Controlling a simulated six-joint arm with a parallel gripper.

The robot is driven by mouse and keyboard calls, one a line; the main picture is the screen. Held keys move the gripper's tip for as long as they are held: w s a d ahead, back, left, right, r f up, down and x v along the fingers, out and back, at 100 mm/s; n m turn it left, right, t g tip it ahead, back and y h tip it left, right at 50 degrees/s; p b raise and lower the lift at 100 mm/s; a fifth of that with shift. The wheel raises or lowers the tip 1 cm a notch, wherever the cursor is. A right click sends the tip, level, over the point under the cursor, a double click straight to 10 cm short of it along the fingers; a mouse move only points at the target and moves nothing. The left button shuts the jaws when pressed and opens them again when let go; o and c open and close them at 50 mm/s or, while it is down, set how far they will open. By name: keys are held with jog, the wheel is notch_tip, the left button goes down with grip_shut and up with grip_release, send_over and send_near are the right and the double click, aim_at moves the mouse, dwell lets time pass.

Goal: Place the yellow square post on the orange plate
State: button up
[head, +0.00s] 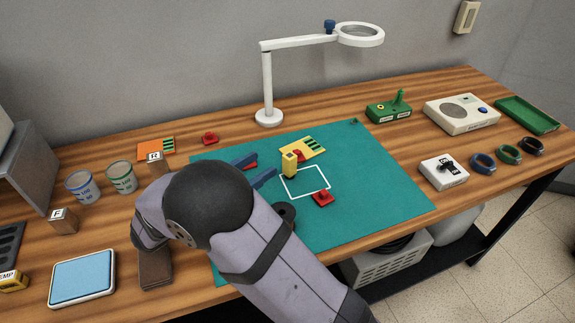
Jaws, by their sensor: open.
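The yellow square post (289,165) stands upright on the green mat, at the near left edge of a yellow plate; I cannot tell whether it touches that plate. My gripper (267,162) is open, its two blue fingers apart, just left of the post and not around it. The orange plate (147,151) with green stripes lies flat on the wooden table at the back left, beyond the mat. A wooden block marked R (155,158) stands at its near edge. My arm hides part of the mat and table.
The yellow plate (316,155) carries green stripes and a red piece. Other red pieces lie on the mat (322,198), by my fingers (250,167), and behind the mat (210,138). Two cups (122,177) stand left. A white magnifier lamp (268,90) rises behind. The mat's right side is clear.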

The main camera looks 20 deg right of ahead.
jog(key=d+r, duration=0.3)
jog(key=r, duration=0.2)
send_near(286, 159)
jog(key=x, duration=0.4)
jog(key=shift+w+a, duration=0.1)
jog(key=shift+x, duration=0.85)
jog(key=shift+w+d+f, duration=0.15)
jog(key=shift+d+f, duration=0.05)
jog(key=shift+d, duration=0.25)
jog(key=shift+p+x, duration=0.7)
jog(key=shift+x, duration=1.75)
grip_shut()
